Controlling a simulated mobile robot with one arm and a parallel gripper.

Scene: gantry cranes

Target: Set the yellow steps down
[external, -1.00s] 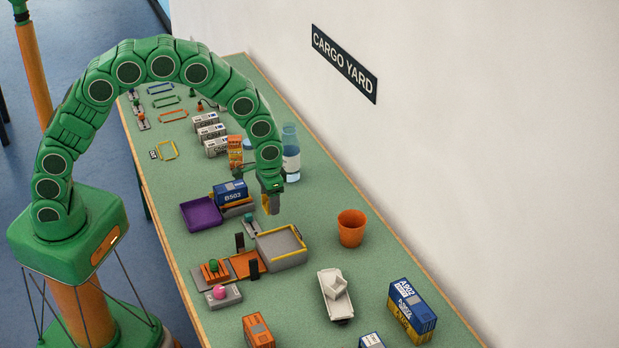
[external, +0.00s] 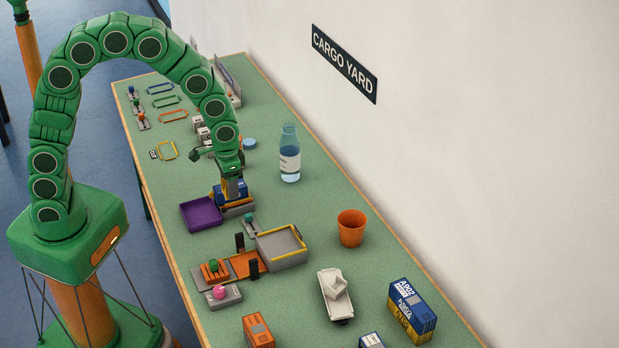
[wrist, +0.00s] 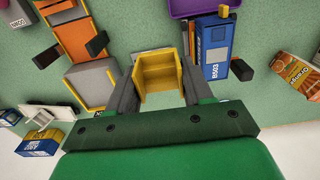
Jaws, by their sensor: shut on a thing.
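My gripper (wrist: 158,92) is shut on the yellow steps (wrist: 158,74), which sit between its two grey fingers in the wrist view. In the external view my gripper (external: 233,190) hangs just above or in front of the blue B503 container (external: 219,191), and the steps are small and partly hidden there. In the wrist view the blue container (wrist: 216,62) lies to the right of the steps. I cannot tell whether the steps touch anything below.
A purple tray (external: 187,222) stands left of the blue container. A grey bin with a yellow rim (external: 283,257) stands in front. An orange cup (external: 351,237) and a bottle (external: 290,165) stand to the right. Green table between bottle and bin is clear.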

